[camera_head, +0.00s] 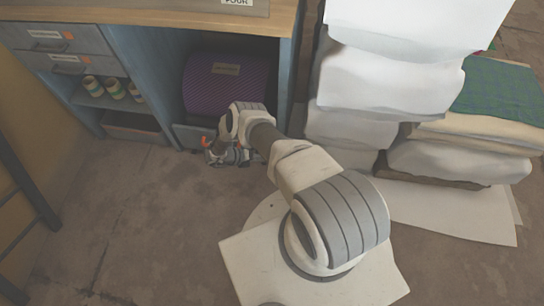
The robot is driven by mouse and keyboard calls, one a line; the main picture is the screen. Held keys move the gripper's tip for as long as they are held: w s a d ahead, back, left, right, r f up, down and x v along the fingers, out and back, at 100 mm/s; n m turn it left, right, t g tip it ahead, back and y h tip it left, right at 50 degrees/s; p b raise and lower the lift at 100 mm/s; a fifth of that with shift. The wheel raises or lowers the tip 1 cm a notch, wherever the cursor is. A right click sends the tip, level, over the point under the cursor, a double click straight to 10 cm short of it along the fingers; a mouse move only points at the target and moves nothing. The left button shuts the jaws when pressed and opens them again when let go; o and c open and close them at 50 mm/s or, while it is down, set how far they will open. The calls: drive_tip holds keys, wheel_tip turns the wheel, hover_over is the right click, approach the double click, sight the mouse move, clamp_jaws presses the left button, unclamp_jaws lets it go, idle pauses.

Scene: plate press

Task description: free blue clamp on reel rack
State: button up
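My gripper (227,157) is low in front of the blue cabinet, near the floor, below a large purple roll. It is small and partly covered by my own arm, so I cannot tell whether it is open or shut, or whether it holds anything. A small orange-red bit shows beside it on the left; I cannot tell what it belongs to. No blue clamp can be made out. No reel rack is clearly identifiable; several striped spools (115,89) stand on a shelf at the left of the cabinet.
The purple roll (225,84) lies in the open bay of the blue cabinet (146,62). Labelled drawers (62,40) are at upper left. White stacked bundles (392,82) and a green checked cloth (500,92) stand at right. Floor (135,225) at left is clear.

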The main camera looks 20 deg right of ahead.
drive_tip(key=p+v, duration=0.2)
drive_tip(key=v, duration=0.9)
drive_tip(key=shift+r, duration=0.1)
